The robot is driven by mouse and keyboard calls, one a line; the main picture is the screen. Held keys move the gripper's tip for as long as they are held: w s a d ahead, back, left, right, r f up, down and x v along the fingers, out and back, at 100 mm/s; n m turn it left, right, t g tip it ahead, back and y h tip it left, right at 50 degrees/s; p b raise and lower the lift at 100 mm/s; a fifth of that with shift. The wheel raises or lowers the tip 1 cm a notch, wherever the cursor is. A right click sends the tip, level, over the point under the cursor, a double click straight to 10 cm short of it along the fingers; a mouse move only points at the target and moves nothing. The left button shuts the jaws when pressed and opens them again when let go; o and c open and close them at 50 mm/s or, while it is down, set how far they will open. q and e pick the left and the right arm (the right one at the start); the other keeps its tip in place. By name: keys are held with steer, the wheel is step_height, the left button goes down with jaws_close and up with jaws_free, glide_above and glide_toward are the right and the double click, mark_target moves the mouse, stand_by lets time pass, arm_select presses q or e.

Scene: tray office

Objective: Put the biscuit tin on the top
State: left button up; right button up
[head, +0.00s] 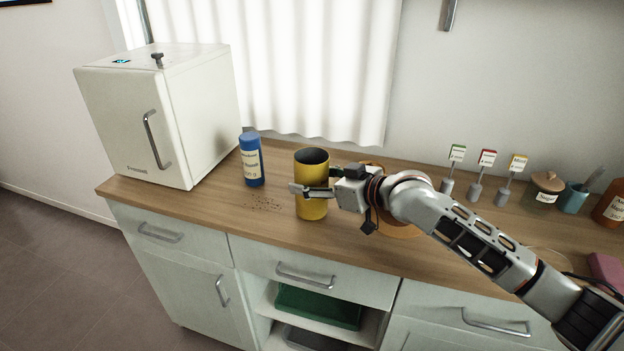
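A yellow open-topped cylinder (311,207), which looks like the biscuit tin, stands upright at the middle of the wooden counter. No label shows on it. My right gripper (322,181) reaches it from the right. One finger crosses the tin's front, and the other goes behind its right edge. The fingers are around the tin, but I cannot tell whether they press on it. The tin's base appears at counter level. A white cabinet like a small fridge (128,125) stands at the left, with a flat top (180,57). My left gripper is not in view.
A blue canister (251,160) stands left of the tin, with crumbs (264,203) before it. A dark knob (157,59) is on the cabinet top. Several small labelled holders (474,190), a jar (546,188) and a blue cup (573,198) stand at the right. A curtain (285,70) hangs behind.

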steer(key=shift+o, duration=0.2)
steer(key=shift+r, duration=0.2)
steer(key=p+v, duration=0.1)
steer(key=v, duration=1.1)
steer(key=shift+f, duration=0.1)
